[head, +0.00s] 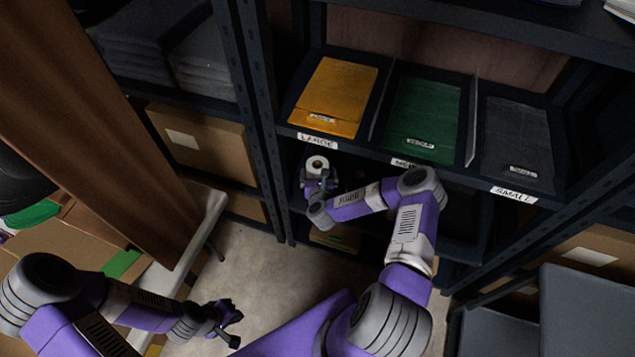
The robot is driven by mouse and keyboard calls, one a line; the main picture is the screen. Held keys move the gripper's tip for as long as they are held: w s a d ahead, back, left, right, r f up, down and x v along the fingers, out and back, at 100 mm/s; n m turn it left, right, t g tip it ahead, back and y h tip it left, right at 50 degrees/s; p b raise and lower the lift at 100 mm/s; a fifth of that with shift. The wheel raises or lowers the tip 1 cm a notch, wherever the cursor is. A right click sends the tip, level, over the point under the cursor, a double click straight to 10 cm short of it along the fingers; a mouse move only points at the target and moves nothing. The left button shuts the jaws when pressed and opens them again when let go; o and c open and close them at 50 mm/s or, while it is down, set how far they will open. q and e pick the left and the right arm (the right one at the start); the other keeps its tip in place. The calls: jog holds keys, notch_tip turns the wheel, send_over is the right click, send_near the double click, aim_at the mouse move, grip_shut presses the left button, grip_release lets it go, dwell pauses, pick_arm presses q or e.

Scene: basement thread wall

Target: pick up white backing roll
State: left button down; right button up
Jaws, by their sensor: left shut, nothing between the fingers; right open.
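The white backing roll (317,164) stands upright on the shelf below the one labelled LARGE, its round top with a dark core hole showing. My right gripper (318,177) is open right at the roll's near side. The gripper hides the lower part of the roll, and I cannot tell whether the fingers are around it or only in front of it. My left gripper (235,325) is shut and empty, low over the floor at the bottom of the view, well away from the roll.
Above the roll, a shelf (317,146) holds orange (338,90), green (422,110) and dark grey (515,135) flat packs in bays. A dark rack post (262,110) stands left of the roll. A brown board (110,130) leans at left. Bare floor (262,270) lies in front.

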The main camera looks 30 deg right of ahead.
jog(key=x, duration=0.3)
jog(key=shift+w+b, duration=0.15)
jog(key=shift+b, duration=0.2)
jog(key=shift+c, duration=0.3)
jog(key=c, duration=1.4)
